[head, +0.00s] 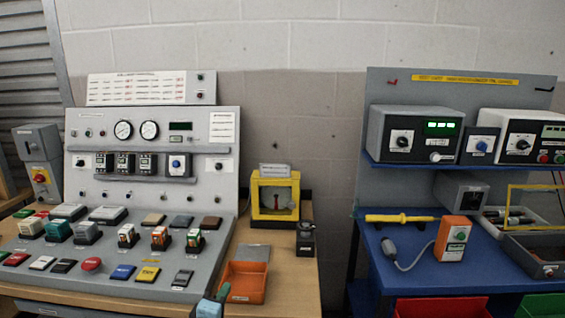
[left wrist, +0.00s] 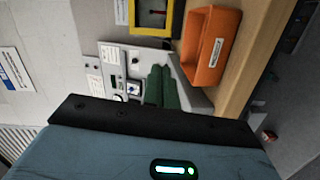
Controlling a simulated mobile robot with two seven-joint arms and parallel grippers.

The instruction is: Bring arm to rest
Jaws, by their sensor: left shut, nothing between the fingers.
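My left gripper (head: 222,292) shows at the bottom edge of the head view, in front of the sloped console (head: 215,262) and just left of the orange bin (head: 246,283). The rest of my left arm is mostly out of view. My right gripper is in neither view.
A yellow-framed box (head: 275,198) and a small black device (head: 305,239) stand on the wooden bench (head: 290,290). To the right, a blue table (head: 385,262) holds an orange meter (head: 453,238) and a yellow rod (head: 400,218). A gap separates bench and table.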

